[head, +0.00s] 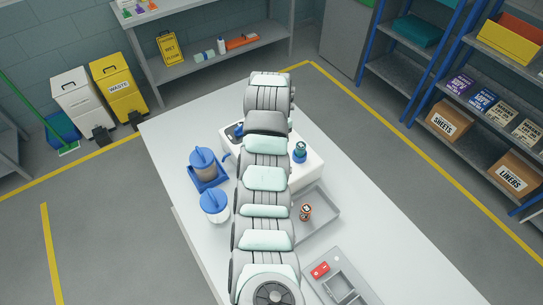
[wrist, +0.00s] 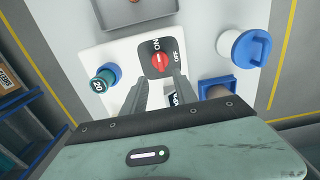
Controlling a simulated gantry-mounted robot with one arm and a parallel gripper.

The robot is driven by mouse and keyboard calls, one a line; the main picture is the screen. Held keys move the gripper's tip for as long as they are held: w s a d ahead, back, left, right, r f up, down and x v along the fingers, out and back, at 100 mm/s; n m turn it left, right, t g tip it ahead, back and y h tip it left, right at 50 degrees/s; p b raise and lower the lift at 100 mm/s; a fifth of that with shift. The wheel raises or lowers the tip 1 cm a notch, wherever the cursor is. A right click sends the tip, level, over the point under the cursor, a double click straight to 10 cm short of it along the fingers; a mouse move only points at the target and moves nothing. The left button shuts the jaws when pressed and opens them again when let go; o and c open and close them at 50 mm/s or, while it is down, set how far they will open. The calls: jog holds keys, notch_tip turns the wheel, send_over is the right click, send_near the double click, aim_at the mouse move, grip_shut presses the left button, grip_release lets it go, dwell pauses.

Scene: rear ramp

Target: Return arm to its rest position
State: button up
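My arm (head: 265,175) stretches away over the white table (head: 385,235). Its far end hides my gripper in the head view. In the wrist view my gripper (wrist: 160,78) is open and empty, its two grey fingers apart. The fingers point toward a dark switch plate with a red knob (wrist: 159,59), marked ON and OFF, on a white box (wrist: 95,50). I cannot tell whether the fingertips touch the plate.
Shelves stand at right and back.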

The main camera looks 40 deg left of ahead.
jog(key=shift+r, duration=0.75)
